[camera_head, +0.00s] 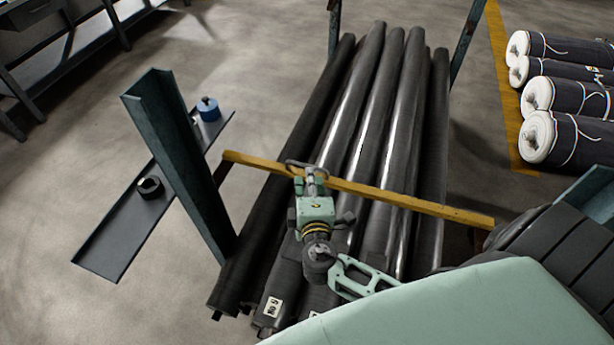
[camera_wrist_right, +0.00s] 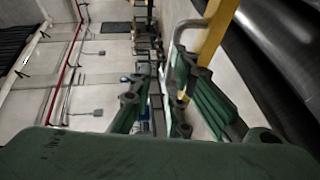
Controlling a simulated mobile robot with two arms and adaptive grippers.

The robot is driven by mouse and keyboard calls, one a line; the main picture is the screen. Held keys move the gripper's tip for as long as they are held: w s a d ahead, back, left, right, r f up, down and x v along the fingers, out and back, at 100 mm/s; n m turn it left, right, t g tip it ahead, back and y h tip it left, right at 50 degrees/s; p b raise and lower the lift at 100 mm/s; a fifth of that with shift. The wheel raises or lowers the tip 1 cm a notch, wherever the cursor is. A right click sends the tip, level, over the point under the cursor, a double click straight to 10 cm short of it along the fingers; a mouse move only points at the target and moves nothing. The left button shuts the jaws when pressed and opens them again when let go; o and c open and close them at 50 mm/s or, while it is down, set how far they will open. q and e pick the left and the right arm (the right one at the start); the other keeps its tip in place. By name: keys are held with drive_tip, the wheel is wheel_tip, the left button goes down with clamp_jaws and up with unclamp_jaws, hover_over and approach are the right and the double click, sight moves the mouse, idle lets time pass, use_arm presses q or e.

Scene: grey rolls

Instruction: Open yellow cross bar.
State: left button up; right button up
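The yellow cross bar (camera_head: 400,199) runs across the front of the rack, over the dark rolls, from the left post toward the right. A grey metal loop handle (camera_head: 293,164) sits on it left of its middle. My right gripper (camera_head: 311,178) is at the bar beside this handle. In the right wrist view the yellow bar (camera_wrist_right: 215,35) and the handle (camera_wrist_right: 177,32) lie near the right finger. The fingers of my right gripper (camera_wrist_right: 160,75) stand apart, with no object clearly held. Whether a finger touches the handle is unclear. My left gripper is not in view.
Several long dark rolls (camera_head: 372,105) lie behind and below the bar. A green steel post (camera_head: 178,165) rises at left, by a flat base with a blue spool (camera_head: 208,109) and black ring (camera_head: 150,187). White-ended rolls (camera_head: 539,136) lie at far right. Floor at left is open.

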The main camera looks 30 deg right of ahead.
sight(307, 165)
drive_tip(key=x, duration=0.2)
drive_tip(key=f+x, duration=0.1)
drive_tip(key=x, duration=0.2)
drive_tip(key=f+x, duration=0.1)
drive_tip(key=x, duration=0.2)
drive_tip(key=shift+s, duration=0.1)
clamp_jaws()
idle(0.4)
